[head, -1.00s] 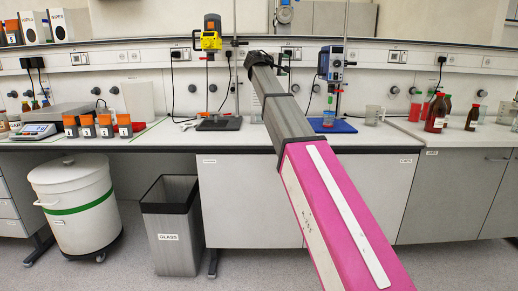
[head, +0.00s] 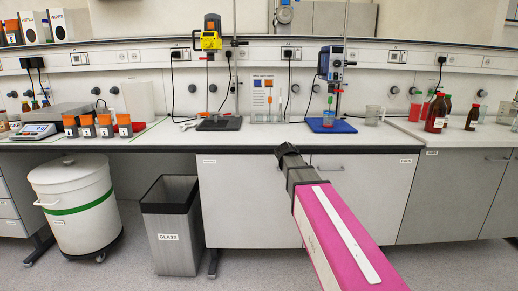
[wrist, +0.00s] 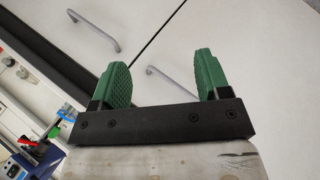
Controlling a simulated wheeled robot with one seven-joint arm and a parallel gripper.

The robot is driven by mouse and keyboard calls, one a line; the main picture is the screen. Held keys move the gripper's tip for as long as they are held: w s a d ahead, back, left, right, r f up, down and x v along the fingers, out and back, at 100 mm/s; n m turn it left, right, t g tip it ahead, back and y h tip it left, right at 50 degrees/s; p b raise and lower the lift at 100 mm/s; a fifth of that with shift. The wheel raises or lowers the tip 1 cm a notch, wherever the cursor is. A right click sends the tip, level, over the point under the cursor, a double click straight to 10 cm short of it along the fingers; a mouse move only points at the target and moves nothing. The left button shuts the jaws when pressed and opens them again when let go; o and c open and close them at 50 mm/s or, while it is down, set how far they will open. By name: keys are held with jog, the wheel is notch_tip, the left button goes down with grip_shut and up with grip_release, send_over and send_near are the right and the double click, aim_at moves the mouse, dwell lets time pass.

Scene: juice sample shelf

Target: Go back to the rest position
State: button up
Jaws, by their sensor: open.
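My gripper (wrist: 160,80) shows in the wrist view with its two green ribbed fingers apart and nothing between them. In the head view my gripper (head: 284,150) is at the far end of my pink and grey arm, just below the bench's front edge and in front of the white cabinet doors. Its fingers cannot be made out there.
The bench (head: 260,149) holds a yellow stirrer (head: 210,40), a blue stirrer (head: 331,63) over a blue mat, brown bottles (head: 437,113) and several orange-capped jars (head: 106,126). A white drum (head: 75,195) and a glass bin (head: 170,225) stand on the floor at left.

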jog(key=s+f+m+g+y, duration=0.5)
jog(key=s+f+y, duration=0.1)
jog(key=s+f, duration=1.7)
jog(key=s, duration=0.2)
jog(key=shift+s+d, duration=0.15)
jog(key=shift+s, duration=0.2)
